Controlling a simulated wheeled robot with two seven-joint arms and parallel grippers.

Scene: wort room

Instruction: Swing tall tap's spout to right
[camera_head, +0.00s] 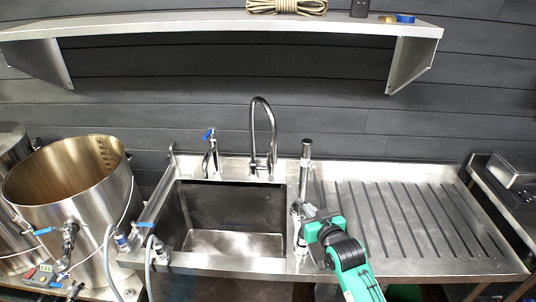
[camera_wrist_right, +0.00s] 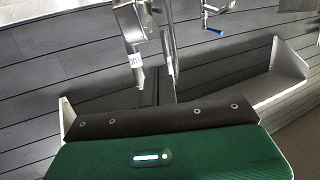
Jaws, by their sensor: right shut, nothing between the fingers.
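The tall tap (camera_head: 274,128) is a steel gooseneck behind the sink (camera_head: 240,265). Its high arch is seen nearly face-on, and its free end hangs over the back of the basin. My right gripper (camera_head: 299,212) is low at the sink's right edge, in front of and to the right of the tall tap, and apart from it. It is shut and empty. My left gripper is not in view.
An upright steel post (camera_head: 306,150) stands close to my right gripper. A short blue-handled tap (camera_head: 212,160) is left of the tall tap. A steel kettle (camera_head: 90,215) stands left, a ribbed drainboard (camera_head: 400,205) right. A shelf (camera_head: 220,24) overhangs the back.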

